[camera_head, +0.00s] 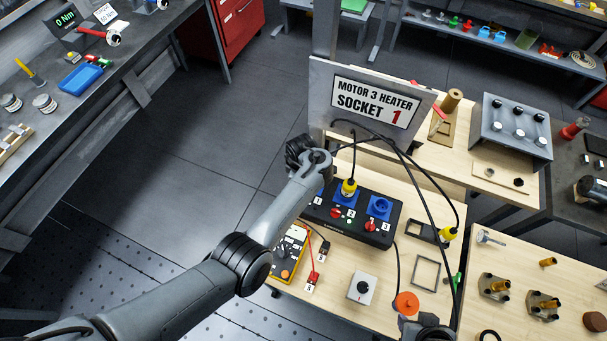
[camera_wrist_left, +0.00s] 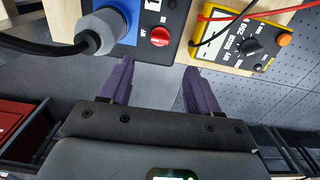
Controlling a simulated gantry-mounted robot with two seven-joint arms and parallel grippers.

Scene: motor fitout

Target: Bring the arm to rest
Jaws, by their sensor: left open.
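My left arm reaches in from the lower left in the head view, and its end (camera_head: 300,152) is beside the left end of the black socket box (camera_head: 352,228). In the left wrist view my left gripper (camera_wrist_left: 154,76) is open, with nothing between its purple fingers. Its fingers are near the box edge, below a red switch (camera_wrist_left: 159,36) and a plug (camera_wrist_left: 106,30) at the blue socket marked 1. A yellow plug (camera_head: 348,187) stands in the middle socket. At the bottom edge of the head view, my right gripper (camera_head: 425,325) shows only partly.
A yellow meter (camera_head: 290,255) with red and black leads stands beside the box. A sign panel (camera_head: 365,100) rises behind it. Black cables loop over the bench to another yellow plug (camera_head: 448,233). Open floor (camera_head: 165,165) lies to the left, before a tool bench.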

